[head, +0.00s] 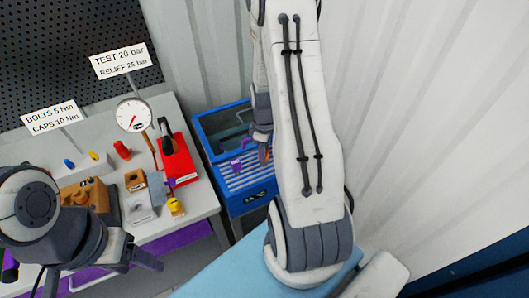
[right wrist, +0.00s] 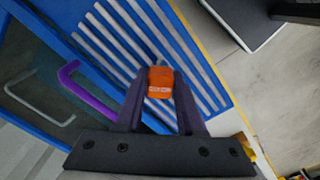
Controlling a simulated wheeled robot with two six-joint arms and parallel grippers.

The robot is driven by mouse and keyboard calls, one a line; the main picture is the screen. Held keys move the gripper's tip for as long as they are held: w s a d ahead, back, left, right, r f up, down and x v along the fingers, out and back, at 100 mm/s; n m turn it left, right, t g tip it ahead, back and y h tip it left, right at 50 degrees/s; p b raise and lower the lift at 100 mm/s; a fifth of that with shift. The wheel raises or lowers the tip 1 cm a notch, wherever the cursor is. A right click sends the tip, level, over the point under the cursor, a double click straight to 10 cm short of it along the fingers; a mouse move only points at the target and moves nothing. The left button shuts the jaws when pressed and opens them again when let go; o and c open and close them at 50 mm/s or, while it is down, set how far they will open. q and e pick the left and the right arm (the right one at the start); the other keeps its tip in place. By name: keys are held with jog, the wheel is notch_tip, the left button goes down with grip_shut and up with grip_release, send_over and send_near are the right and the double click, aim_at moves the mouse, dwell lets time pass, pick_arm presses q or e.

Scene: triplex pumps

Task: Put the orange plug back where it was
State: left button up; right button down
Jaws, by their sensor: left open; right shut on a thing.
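The orange plug (right wrist: 160,82) is held between the two fingertips of my right gripper (right wrist: 158,90) in the right wrist view. My right gripper also shows in the head view (head: 263,148), shut on the plug above a blue bin (head: 236,203) with a slatted grey top. The plug seems to be above the slats; the height gap cannot be told. My left gripper (head: 143,262) is at the lower left in the head view, near the bench's front edge. It is open and holds nothing visible. The plug's earlier seat cannot be made out.
The grey bench (head: 197,186) carries a gauge (head: 132,115), a red tray (head: 180,160), a brass block (head: 92,192), a yellow-capped piece (head: 176,207) and small coloured plugs. A purple handle (right wrist: 70,82) and a grey handle (right wrist: 38,98) lie in the blue bin. A light blue surface (head: 235,278) is in front.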

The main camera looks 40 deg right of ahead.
jog(key=shift+f, duration=0.15)
jog(key=c, duration=0.5)
grip_release()
